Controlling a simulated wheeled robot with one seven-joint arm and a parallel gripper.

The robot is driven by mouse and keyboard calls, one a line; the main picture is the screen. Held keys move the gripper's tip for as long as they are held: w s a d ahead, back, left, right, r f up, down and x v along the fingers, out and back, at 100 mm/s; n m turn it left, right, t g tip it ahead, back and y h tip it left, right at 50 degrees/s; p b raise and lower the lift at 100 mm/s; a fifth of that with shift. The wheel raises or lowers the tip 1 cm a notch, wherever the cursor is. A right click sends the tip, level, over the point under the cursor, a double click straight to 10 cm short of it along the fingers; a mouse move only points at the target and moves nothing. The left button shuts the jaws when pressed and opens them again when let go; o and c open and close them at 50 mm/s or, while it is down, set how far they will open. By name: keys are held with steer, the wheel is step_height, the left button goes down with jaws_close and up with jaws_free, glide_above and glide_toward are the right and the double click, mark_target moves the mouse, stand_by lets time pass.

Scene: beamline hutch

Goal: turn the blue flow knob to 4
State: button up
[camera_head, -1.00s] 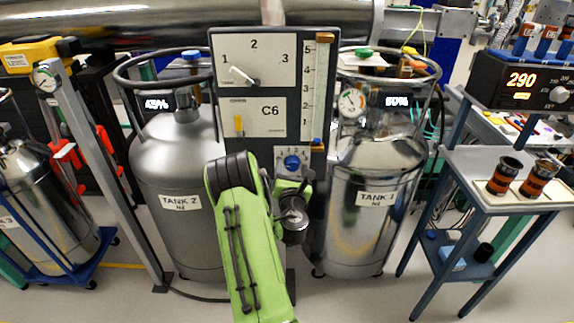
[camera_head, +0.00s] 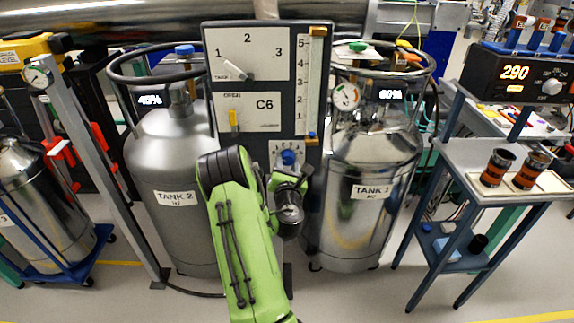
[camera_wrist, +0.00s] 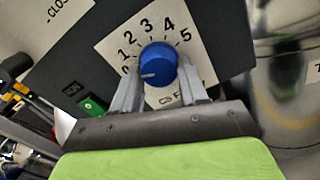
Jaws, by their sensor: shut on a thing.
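The blue flow knob (camera_wrist: 157,62) sits on a white dial plate (camera_wrist: 117,38) marked 0 to 5. Its white pointer line points left, close to the 0 mark. My gripper (camera_wrist: 158,74) has one grey finger on each side of the knob and is shut on it. In the head view the knob (camera_head: 288,158) shows low on the dark panel (camera_head: 263,149), just above my gripper (camera_head: 288,170). My wrist hides the lower part of the dial there.
Above the dial are a 1-2-3 selector (camera_head: 246,54), a C6 plate (camera_head: 262,112) and a vertical scale (camera_head: 315,80). Tank 2 (camera_head: 170,150) and another tank (camera_head: 365,215) flank the panel closely. A green switch (camera_wrist: 92,106) lies left of the knob. A blue cart (camera_head: 480,190) stands right.

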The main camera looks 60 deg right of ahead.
steer(key=m, duration=0.6)
steer(key=shift+w+r, duration=0.1)
steer(key=m, duration=0.5)
steer(key=shift+a+r+m, duration=0.1)
steer(key=shift+m, duration=0.2)
steer(key=m+p, duration=0.1)
steer(key=m, duration=0.4)
steer(key=shift+r, duration=0.1)
steer(key=m, duration=0.6)
steer(key=shift+p, duration=0.35)
steer(key=o, duration=1.1)
steer(key=shift+c, duration=0.2)
